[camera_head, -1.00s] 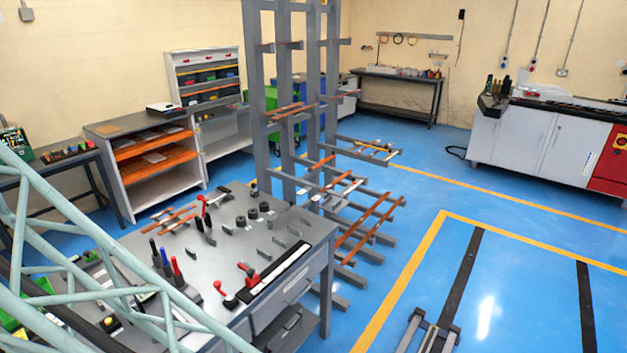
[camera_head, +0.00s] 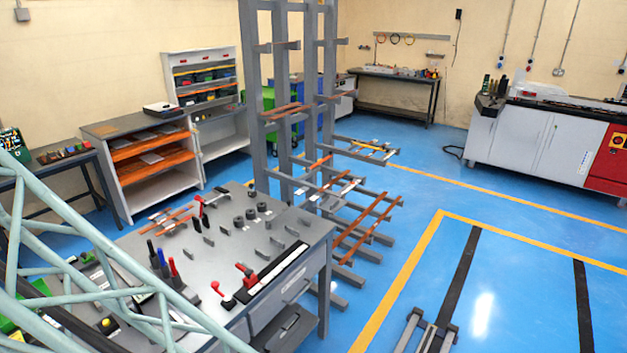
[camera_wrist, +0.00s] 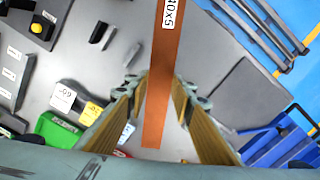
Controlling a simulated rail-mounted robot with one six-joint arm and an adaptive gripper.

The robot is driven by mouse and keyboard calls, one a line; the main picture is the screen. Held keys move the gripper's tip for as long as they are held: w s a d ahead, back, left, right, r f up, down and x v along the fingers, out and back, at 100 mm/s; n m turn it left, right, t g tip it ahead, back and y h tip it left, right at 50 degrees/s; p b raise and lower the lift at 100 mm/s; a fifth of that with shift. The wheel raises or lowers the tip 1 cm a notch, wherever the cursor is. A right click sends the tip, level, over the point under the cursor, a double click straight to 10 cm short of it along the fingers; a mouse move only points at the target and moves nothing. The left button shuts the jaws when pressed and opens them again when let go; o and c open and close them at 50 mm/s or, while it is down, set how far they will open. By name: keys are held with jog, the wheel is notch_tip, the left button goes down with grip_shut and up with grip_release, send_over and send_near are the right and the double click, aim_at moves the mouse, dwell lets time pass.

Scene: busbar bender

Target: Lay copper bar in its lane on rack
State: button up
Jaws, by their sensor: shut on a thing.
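In the wrist view, my gripper (camera_wrist: 159,88) has a finger on each side of a flat copper bar (camera_wrist: 172,45) with a white size label. It is shut on this bar. The bar runs from the top edge down between the fingers, above a grey worktop. In the head view, the grey rack (camera_head: 286,100) stands behind the workbench, with several copper bars (camera_head: 366,228) on its lower arms and more on a higher level (camera_head: 287,110). My gripper and its bar cannot be made out in the head view.
The grey workbench (camera_head: 235,268) holds clamps, upright tools and small blocks. Copper-coloured strips (camera_head: 172,220) lie at its back left. A green bin (camera_wrist: 57,131) shows in the wrist view. Blue floor (camera_head: 420,195) is open right of the rack.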

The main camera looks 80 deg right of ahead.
jog(key=shift+w+d, duration=0.1)
dwell(0.4)
jog(key=shift+w+d+r+m+b, duration=0.4)
jog(key=shift+w+d+b, duration=0.2)
jog(key=shift+b, duration=0.65)
jog(key=w+d+r+m+b, duration=0.2)
jog(key=d+r+b, duration=0.2)
jog(key=d+b, duration=0.1)
jog(key=shift+d+m+b, duration=0.3)
jog(key=shift+b, duration=0.6)
jog(key=shift+d, duration=0.15)
